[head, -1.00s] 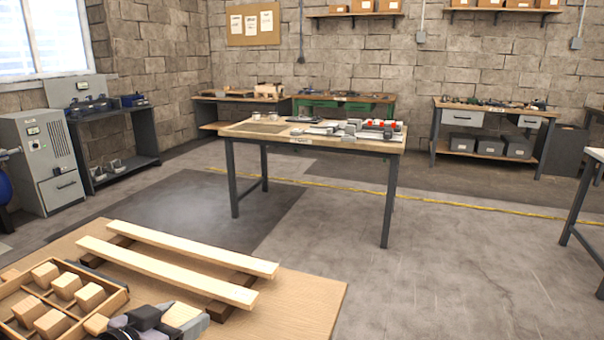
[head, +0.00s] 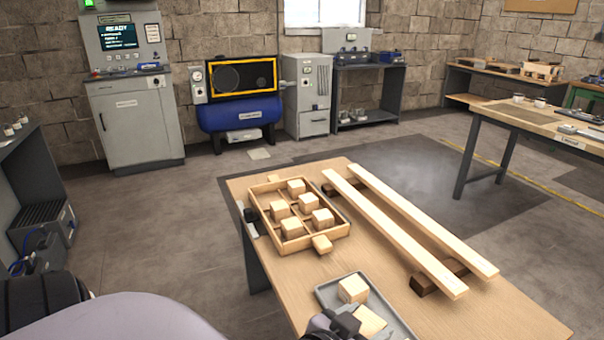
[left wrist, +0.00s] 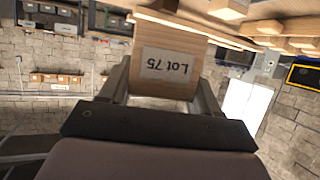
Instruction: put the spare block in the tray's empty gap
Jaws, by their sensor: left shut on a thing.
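The wooden tray (head: 334,232) lies at the far left of the bench in the head view. Pale blocks fill several of its cells; the far-left cell looks empty. My left gripper (head: 345,322) is at the bottom of the head view, nearer than the tray and partly cut off. In the left wrist view its fingers are shut on a wooden block (left wrist: 172,64) marked "Lot 75", upside down. Which pale piece that is in the head view is unclear. My right gripper is out of view.
A shallow grey tray (head: 326,298) lies by my left gripper, with a pale block (head: 352,288) at it. Two long planks (head: 395,230) rest on dark bearers right of the wooden tray. Bare bench top (head: 365,250) lies between.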

